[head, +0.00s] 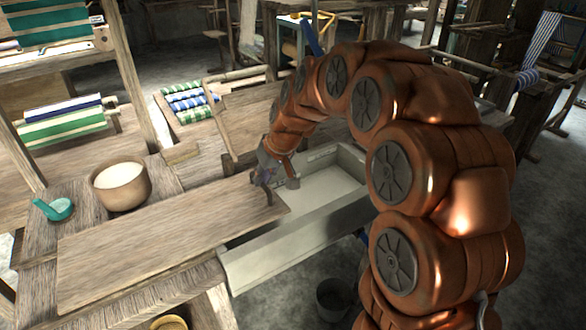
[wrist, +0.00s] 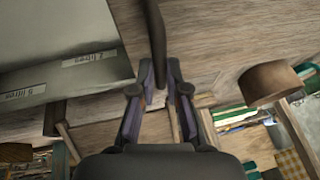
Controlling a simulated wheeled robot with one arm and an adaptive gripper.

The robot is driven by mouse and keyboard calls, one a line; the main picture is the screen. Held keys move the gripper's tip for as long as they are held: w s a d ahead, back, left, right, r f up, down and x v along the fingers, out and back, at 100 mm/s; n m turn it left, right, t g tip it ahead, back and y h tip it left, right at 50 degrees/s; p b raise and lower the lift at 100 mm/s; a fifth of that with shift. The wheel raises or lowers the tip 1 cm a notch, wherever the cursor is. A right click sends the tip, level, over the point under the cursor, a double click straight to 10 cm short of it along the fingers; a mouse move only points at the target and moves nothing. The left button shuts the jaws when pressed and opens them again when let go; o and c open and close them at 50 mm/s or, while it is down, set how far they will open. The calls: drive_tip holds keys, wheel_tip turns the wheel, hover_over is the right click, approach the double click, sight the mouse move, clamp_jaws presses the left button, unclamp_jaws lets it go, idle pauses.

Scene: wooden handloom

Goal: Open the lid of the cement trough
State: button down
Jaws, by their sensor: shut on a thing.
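The cement trough (head: 255,268) is a long grey box in the middle of the head view. Its lid (head: 150,240), a wide wooden board, lies toward the left, clear of the trough's right part, so the pale inside shows. My gripper (head: 265,184) is at the lid's right end, shut on its dark curved handle (head: 270,198). In the wrist view the handle (wrist: 156,40) runs between the fingertips of my gripper (wrist: 160,78). The lid (wrist: 220,35) fills the upper right there, and the trough (wrist: 60,45) with litre marks is at upper left.
A brown pot with pale contents (head: 121,188) and a small teal cup (head: 56,209) stand on the wooden bench behind the lid. A dark bucket (head: 333,298) stands on the floor below the trough. Wooden loom frames and striped cloth rolls (head: 188,102) lie behind.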

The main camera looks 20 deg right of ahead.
drive_tip(key=a, duration=0.2)
drive_tip(key=s+a, duration=0.1)
drive_tip(key=a, duration=0.2)
drive_tip(key=s+a, duration=0.1)
drive_tip(key=a, duration=0.2)
drive_tip(key=c, duration=1.2)
unclamp_jaws()
drive_tip(key=shift+r, duration=0.1)
drive_tip(key=v, duration=1.1)
drive_tip(key=shift+s+d+r, duration=0.1)
drive_tip(key=shift+d+r, duration=0.05)
drive_tip(key=shift+r, duration=0.2)
drive_tip(key=s+d+g+h+p, duration=0.1)
drive_tip(key=s+d+g+p, duration=0.1)
drive_tip(key=s, duration=0.9)
drive_tip(key=s+d+m+g+h+p, duration=0.1)
drive_tip(key=s+p, duration=0.4)
drive_tip(key=s, duration=0.6)
drive_tip(key=s+d+f+m+g+h+p, duration=0.1)
drive_tip(key=s+d+p, duration=0.3)
drive_tip(key=s, duration=0.7)
drive_tip(key=shift+s+d+g, duration=0.4)
drive_tip(key=shift+d+g, duration=0.25)
drive_tip(key=shift+g, duration=0.25)
